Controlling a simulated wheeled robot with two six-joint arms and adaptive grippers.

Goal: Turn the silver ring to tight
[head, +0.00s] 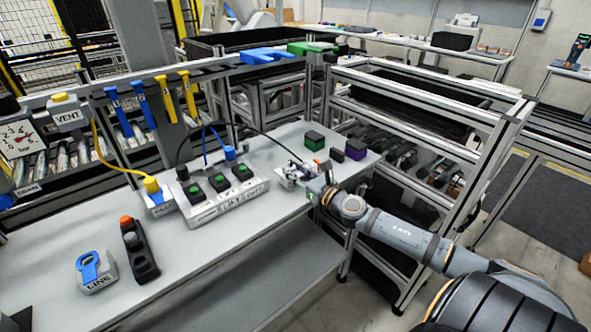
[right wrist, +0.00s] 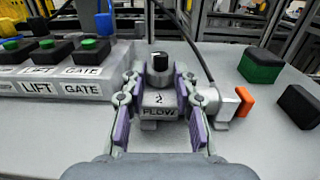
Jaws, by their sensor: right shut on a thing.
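The silver ring (right wrist: 160,87) is a pale collar at the base of a black knob (right wrist: 160,66) on a grey fixture marked "2" and "FLOW" (right wrist: 158,111). My right gripper (right wrist: 160,83) has its purple-padded fingers on both sides of this collar and is shut on it. The fingers hide the ring's sides, and I cannot read its turn position. In the head view my right gripper (head: 299,172) is at the fixture near the table's right end, and it mostly hides the ring. My left gripper is not in view.
The LIFT and GATE button box (head: 228,197) stands left of the fixture. An orange-tipped part (right wrist: 243,101) is close on the right. Green (head: 314,140) and purple (head: 356,149) blocks stand behind. A black cable arches over.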

